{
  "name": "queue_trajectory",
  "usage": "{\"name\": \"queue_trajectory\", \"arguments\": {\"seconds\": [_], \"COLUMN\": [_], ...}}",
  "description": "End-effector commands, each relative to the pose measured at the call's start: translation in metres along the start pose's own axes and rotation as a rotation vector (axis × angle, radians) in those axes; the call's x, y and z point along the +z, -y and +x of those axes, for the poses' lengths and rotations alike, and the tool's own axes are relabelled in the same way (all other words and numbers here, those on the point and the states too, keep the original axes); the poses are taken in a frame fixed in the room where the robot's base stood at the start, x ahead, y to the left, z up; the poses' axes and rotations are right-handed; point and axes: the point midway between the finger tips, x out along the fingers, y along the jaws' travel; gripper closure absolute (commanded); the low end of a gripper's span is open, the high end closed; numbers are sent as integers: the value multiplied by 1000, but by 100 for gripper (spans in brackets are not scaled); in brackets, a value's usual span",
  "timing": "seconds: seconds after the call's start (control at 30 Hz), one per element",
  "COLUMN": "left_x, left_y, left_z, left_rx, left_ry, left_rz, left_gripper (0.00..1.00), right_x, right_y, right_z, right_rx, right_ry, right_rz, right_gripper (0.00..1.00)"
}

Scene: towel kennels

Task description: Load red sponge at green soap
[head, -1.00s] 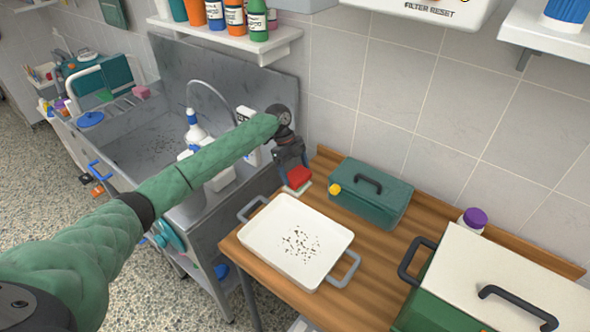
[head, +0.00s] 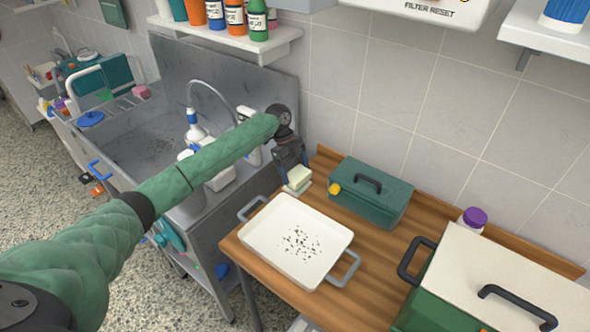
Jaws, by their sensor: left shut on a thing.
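My left gripper (head: 292,160) reaches in from the left over the back left corner of the wooden table. It points down and is shut on a block (head: 299,174) whose visible faces are now pale cream; no red shows on it. A pale green slab (head: 299,189), perhaps the green soap, shows directly under the block. The two look touching or nearly so, but I cannot tell which. The gripper's fingers partly hide the block. My right gripper is not in view.
A white tray (head: 262,235) with dark specks sits in front of the gripper, and a teal box (head: 390,208) stands to the right. A green box with a white lid (head: 500,265) is at the right. The steel sink (head: 135,135) is to the left, with bottles at its edge.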

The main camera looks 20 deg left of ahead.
Motion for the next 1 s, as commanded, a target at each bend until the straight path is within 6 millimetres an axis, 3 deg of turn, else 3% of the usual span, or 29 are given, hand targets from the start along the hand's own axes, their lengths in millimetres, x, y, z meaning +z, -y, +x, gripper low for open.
{"name": "queue_trajectory", "arguments": {"seconds": [0.27, 1.0], "left_x": [-2, -20], "left_y": [-1, 0], "left_z": [-3, -48], "left_rx": [2, 1], "left_ry": [0, 0], "left_rz": [0, 0], "left_gripper": [36, 36], "right_x": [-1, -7], "right_y": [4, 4], "right_z": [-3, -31], "right_rx": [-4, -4], "right_ry": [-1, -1], "right_rz": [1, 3], "right_gripper": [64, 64]}}
